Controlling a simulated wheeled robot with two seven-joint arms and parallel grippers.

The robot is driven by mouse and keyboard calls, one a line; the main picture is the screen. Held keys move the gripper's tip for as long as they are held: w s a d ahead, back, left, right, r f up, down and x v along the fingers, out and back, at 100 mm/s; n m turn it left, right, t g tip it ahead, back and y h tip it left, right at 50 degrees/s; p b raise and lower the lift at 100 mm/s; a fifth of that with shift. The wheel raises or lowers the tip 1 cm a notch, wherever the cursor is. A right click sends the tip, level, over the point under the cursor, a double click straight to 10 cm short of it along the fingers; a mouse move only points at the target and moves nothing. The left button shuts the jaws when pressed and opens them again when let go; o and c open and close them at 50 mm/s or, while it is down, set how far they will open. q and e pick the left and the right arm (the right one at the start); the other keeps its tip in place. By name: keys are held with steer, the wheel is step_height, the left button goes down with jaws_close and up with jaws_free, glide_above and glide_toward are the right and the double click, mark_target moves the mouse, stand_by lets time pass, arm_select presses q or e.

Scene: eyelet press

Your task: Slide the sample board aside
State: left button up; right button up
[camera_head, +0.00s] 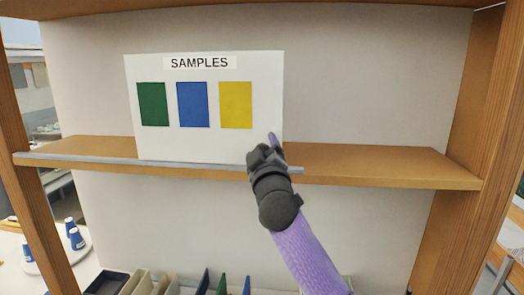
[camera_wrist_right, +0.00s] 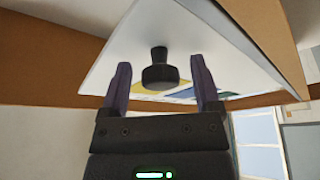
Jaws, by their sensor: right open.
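The sample board (camera_head: 205,145) is a white panel marked SAMPLES with a green, a blue and a yellow patch. It stands upright along the front of the shelf, left of the middle. My right gripper (camera_head: 266,146) is at the board's lower right corner. In the right wrist view the board (camera_wrist_right: 215,50) shows at a steep angle with a black knob (camera_wrist_right: 160,74) on its face. The open right fingers (camera_wrist_right: 160,64) are on either side of the knob, with a gap visible at each side. The gripper hides the knob in the head view. My left gripper is out of view.
A grey rail (camera_head: 75,159) runs along the shelf's front edge under the board. The wooden shelf (camera_head: 390,165) is bare to the right, up to the right post (camera_head: 475,85). Bins (camera_head: 135,284) and upright panels stand below. Blue cones (camera_head: 75,238) are at lower left.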

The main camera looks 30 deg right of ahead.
steer(key=b+v, duration=0.3)
steer(key=v, duration=0.7)
